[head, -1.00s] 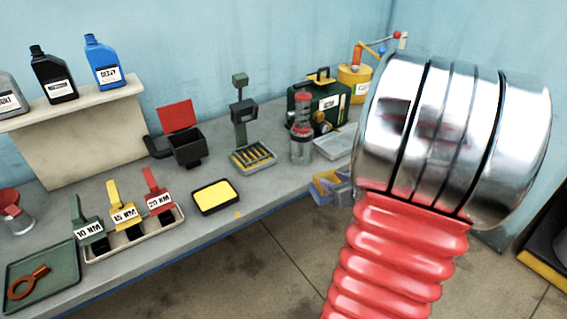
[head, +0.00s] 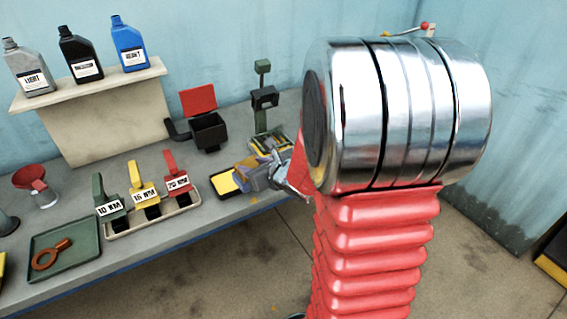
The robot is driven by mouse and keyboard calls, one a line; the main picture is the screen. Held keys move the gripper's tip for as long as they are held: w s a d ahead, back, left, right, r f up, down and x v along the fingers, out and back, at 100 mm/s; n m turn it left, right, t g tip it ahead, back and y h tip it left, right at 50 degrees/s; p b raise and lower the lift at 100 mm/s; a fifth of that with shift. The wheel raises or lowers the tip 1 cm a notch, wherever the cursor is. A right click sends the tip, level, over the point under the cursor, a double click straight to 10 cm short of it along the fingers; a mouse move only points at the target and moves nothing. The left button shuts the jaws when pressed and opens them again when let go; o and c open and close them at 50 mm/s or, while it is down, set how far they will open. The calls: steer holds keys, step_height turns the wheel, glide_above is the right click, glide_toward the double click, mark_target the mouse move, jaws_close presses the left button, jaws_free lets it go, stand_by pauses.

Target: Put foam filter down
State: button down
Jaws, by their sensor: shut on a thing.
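My gripper (head: 252,172), with grey-purple fingers, is at the right end of a black-rimmed tray (head: 214,191) with a yellow inside. It is shut on the foam filter (head: 242,178), of which only a small yellow part shows between the fingers. The fingers cover the tray's right part. I cannot tell whether the foam filter touches the tray or is above it. My large red and chrome arm hides the bench to the right.
Left of the tray, a beige rack (head: 185,210) holds green, yellow and red torque tools. A black bin (head: 208,132) with a red lid and a green stand (head: 262,100) are behind.

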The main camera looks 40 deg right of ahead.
steer(key=w+a+n+y, duration=0.3)
steer(key=a, duration=1.4)
steer(key=shift+w+a+g+y, duration=0.2)
steer(key=shift+a+g+y, duration=0.1)
steer(key=shift+s, duration=0.15)
